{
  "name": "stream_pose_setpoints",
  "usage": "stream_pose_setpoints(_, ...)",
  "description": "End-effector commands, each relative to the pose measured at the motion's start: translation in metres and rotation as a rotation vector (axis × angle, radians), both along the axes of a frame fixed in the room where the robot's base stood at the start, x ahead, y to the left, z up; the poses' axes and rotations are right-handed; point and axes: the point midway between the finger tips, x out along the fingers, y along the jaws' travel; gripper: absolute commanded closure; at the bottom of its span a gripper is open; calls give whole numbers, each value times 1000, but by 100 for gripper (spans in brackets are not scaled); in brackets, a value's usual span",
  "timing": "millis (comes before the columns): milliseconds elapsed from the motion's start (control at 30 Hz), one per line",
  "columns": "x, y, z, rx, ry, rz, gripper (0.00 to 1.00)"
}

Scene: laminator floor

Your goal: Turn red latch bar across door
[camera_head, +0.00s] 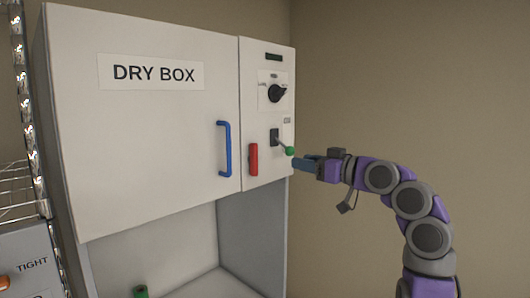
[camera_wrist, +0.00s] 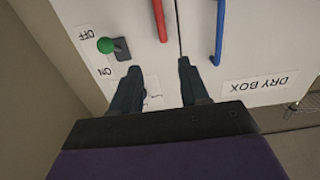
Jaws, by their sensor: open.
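The red latch bar (camera_head: 253,160) stands upright on the right-hand panel, just right of the door seam. It lies wholly on the panel, parallel to the seam. The white door (camera_head: 160,130) is shut and carries a blue handle (camera_head: 224,149). My gripper (camera_head: 299,163) is to the right of the bar, near the panel's right edge and apart from the bar. In the wrist view, which looks upside down, my gripper (camera_wrist: 160,68) is open and empty. The red bar (camera_wrist: 160,20) shows beyond the gap between the fingers, with its lower end out of frame.
A lever with a green knob (camera_head: 290,151) sticks out between the bar and my gripper; it also shows in the wrist view (camera_wrist: 106,45). A black dial (camera_head: 277,93) is above. A wire rack (camera_head: 20,190) stands at far left.

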Motion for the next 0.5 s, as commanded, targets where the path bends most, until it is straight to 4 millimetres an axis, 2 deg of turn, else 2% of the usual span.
stream_pose_setpoints(167, 8, 12, 2, 0, -4, 5, 55)
stream_pose_setpoints(500, 44, 56, 5, 3, 0, 6, 55)
